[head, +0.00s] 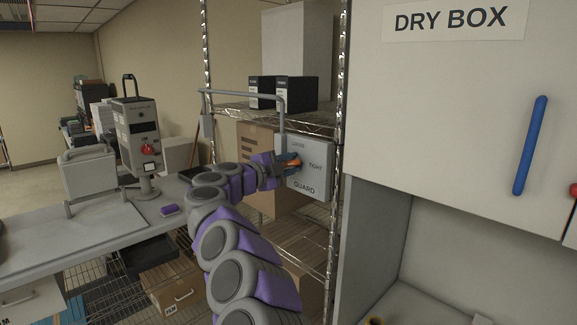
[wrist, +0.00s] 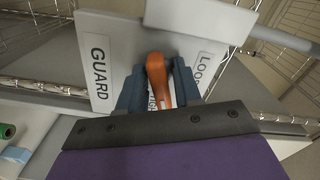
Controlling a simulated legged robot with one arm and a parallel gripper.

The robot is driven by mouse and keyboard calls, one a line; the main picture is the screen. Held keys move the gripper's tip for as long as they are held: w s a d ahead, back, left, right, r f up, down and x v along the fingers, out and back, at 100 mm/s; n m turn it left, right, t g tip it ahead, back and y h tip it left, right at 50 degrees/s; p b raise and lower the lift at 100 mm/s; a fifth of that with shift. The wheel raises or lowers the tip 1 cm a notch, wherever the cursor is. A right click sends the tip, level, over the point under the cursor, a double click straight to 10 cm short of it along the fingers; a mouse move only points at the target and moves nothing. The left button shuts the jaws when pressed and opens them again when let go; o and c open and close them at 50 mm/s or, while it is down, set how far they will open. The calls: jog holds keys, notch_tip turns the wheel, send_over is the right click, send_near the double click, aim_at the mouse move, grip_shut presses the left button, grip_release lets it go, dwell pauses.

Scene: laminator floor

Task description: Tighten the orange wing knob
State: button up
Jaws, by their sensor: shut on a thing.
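The orange wing knob (wrist: 158,80) sits on the grey guard box (head: 318,178), which carries the words LOOSE, TIGHT and GUARD. My gripper (head: 288,163) reaches the box face from the left, and its dark blue fingers (wrist: 158,90) are shut on the knob, one on each side. In the head view only a little orange (head: 295,163) shows between the fingers. In the wrist view the knob partly hides the TIGHT label, and its long end lies between the GUARD and LOOSE labels.
The box hangs at a wire shelf rack, with a grey pipe (head: 245,91) bending above it. A white DRY BOX cabinet (head: 440,120) with a blue handle (head: 530,146) stands close on the right. A bench (head: 60,245) with a grey machine (head: 138,135) is on the left.

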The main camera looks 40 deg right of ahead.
jog(key=m, duration=0.2)
jog(key=m+b, duration=0.1)
jog(key=m, duration=0.1)
jog(key=shift+f+m, duration=0.2)
jog(key=shift+m, duration=0.1)
jog(key=o, duration=0.7)
jog(key=shift+o, duration=0.2)
jog(key=shift+r, duration=0.1)
jog(key=shift+a, duration=0.2)
jog(key=s+a, duration=0.1)
jog(key=a, duration=1.6)
jog(key=shift+a, duration=0.15)
jog(key=shift+s, duration=0.1)
